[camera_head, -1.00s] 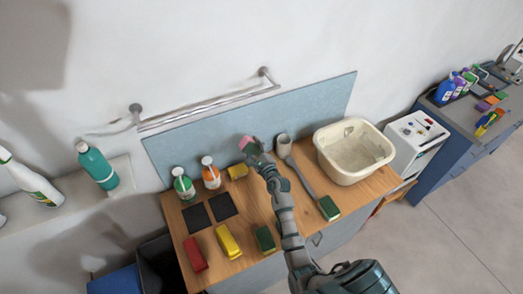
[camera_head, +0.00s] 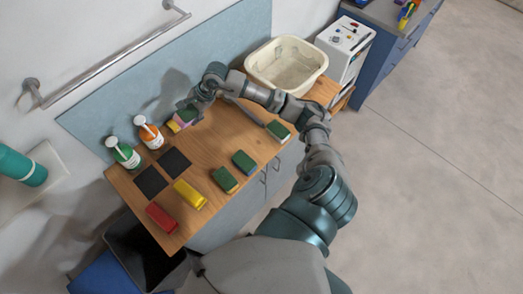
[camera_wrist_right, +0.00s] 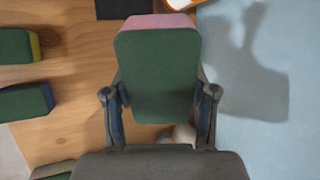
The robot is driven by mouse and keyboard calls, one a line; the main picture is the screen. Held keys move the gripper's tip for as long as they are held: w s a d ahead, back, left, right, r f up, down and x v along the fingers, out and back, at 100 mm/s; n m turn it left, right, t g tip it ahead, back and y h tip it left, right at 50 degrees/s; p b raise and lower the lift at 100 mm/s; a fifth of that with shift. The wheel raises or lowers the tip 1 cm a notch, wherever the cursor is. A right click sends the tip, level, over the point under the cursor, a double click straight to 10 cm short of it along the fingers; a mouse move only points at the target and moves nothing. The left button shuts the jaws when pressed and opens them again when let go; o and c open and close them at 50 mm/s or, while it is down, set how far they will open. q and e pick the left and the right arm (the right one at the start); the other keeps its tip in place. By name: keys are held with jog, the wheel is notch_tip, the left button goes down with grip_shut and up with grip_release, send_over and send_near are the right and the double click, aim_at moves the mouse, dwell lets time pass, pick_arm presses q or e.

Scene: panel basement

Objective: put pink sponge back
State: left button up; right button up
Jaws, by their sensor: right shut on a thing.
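The pink sponge (camera_wrist_right: 157,80) has a dark green face and a pink edge. My right gripper (camera_wrist_right: 160,112) is shut on it, with one finger on each side, over the wooden counter. In the head view, the right gripper (camera_head: 190,108) is near the back of the counter, and the pink sponge (camera_head: 186,116) shows only in part beside the orange soap bottle. A bit of yellow sponge (camera_head: 173,126) shows just beside it. I cannot tell from the head view whether the held sponge touches the counter. My left gripper is not in view.
A cream basin (camera_head: 322,66) is at right. The counter's middle is clear.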

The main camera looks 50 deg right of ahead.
jog(key=s+d+f+g+h+b, duration=0.1)
jog(key=s+d+f+g+h, duration=0.1)
jog(key=s+d+f, duration=0.3)
jog(key=s+d+f+g+h, duration=0.1)
jog(key=s+d+f, duration=0.1)
jog(key=s, duration=0.5)
jog(key=g+h+b, duration=0.1)
jog(key=g+h, duration=0.1)
send_over(262, 148)
jog(key=f, duration=0.2)
jog(key=shift+m, duration=0.4)
notch_tip(262, 148, down, 10)
jog(key=shift+s+r+p, duration=0.15)
jog(key=shift+r+p, duration=0.1)
jog(key=shift+p, duration=0.55)
jog(key=o, duration=1.1)
jog(key=shift+r, duration=0.1)
notch_tip(262, 148, up, 12)
jog(key=shift+f+b, duration=0.1)
jog(key=shift+b, duration=1.05)
